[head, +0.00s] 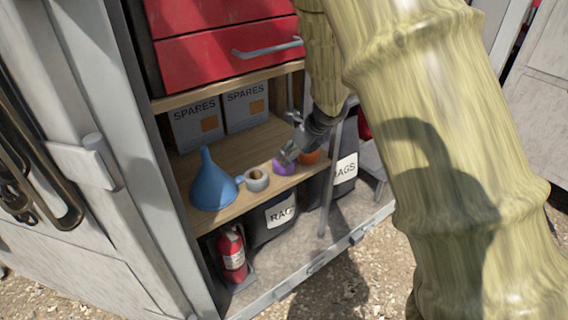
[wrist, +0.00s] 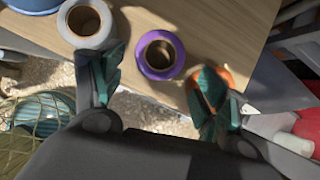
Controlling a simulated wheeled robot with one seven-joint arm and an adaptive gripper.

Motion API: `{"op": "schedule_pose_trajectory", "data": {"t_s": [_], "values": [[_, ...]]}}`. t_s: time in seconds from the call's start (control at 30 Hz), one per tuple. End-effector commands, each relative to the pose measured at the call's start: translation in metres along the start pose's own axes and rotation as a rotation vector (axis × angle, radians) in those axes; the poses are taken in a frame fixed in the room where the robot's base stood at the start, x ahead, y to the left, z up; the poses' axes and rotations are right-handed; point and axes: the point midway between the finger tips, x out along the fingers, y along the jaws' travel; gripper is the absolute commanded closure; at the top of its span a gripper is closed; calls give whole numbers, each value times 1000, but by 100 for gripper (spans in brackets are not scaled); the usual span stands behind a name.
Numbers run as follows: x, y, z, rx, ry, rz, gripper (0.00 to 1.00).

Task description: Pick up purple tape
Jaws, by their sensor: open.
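The purple tape (wrist: 160,54) is a roll lying flat on the wooden shelf (wrist: 214,18), near its front edge, in the wrist view. My gripper (wrist: 157,88) is open with its teal fingers on either side of the view, and the roll shows between and just beyond them. In the head view the purple tape (head: 284,165) is partly hidden by my gripper (head: 287,154), which hangs close by it. I cannot tell how high the fingertips are above the roll.
A grey-white tape roll (wrist: 86,22) lies left of the purple one, close to the left finger. An orange roll (head: 309,156) lies to the right, partly behind the right finger. A blue funnel (head: 212,184) stands farther left. Spares boxes (head: 196,122) stand behind. Rags bins (head: 272,217) are below.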

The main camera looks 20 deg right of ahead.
Motion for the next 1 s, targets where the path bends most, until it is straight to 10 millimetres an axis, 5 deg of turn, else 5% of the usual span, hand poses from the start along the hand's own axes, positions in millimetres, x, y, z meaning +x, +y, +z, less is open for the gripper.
{"op": "schedule_pose_trajectory", "data": {"t_s": [1.0], "values": [[71,-1,4,6,0,-1,26]]}}
